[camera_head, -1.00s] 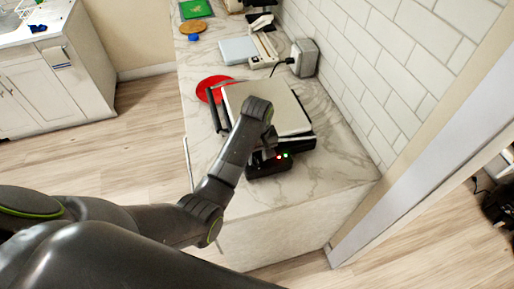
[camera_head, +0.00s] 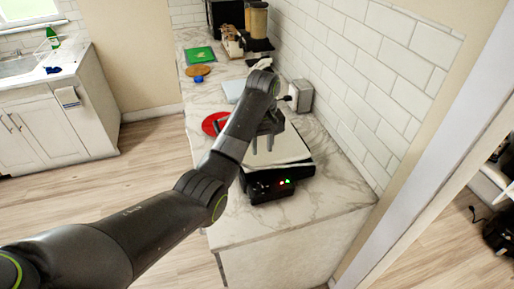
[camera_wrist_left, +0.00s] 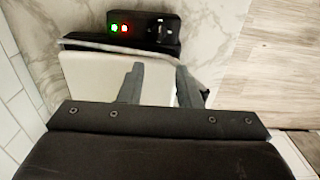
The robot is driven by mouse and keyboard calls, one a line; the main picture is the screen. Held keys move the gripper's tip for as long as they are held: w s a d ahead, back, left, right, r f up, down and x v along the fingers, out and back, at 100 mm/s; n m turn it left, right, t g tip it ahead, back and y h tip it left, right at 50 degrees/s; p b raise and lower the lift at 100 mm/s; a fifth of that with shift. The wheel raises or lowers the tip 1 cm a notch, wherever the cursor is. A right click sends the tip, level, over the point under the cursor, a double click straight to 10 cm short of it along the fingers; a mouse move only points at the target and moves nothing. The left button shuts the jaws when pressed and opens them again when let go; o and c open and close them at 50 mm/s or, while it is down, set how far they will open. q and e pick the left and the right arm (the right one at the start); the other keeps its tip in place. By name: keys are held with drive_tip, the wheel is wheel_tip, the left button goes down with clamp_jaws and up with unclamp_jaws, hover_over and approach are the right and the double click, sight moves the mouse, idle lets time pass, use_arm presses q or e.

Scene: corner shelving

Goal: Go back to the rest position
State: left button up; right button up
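My left arm comes in from the left in the head view. Its gripper (camera_head: 262,148) hangs over a flat appliance with a pale top (camera_head: 288,148) and a black front (camera_head: 266,187) bearing red and green lights. In the left wrist view the two grey fingers (camera_wrist_left: 160,90) are spread apart with nothing between them. The pale top (camera_wrist_left: 88,76) shows behind and beside them, with the lit black panel (camera_wrist_left: 145,30) beyond. Whether the fingertips touch the top cannot be told. My right gripper is not in view.
The appliance stands on a marble counter (camera_head: 330,205) along a tiled wall (camera_head: 345,70). A red disc (camera_head: 214,124), a grey box (camera_head: 301,95), a green board (camera_head: 200,55) and a brown round board (camera_head: 198,71) lie farther back. A wall edge stands at right; wood floor is open at left.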

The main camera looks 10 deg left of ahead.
use_arm(q)
drive_tip(key=shift+w+r, duration=0.1)
drive_tip(key=shift+r, duration=0.45)
drive_tip(key=shift+w+f, duration=0.1)
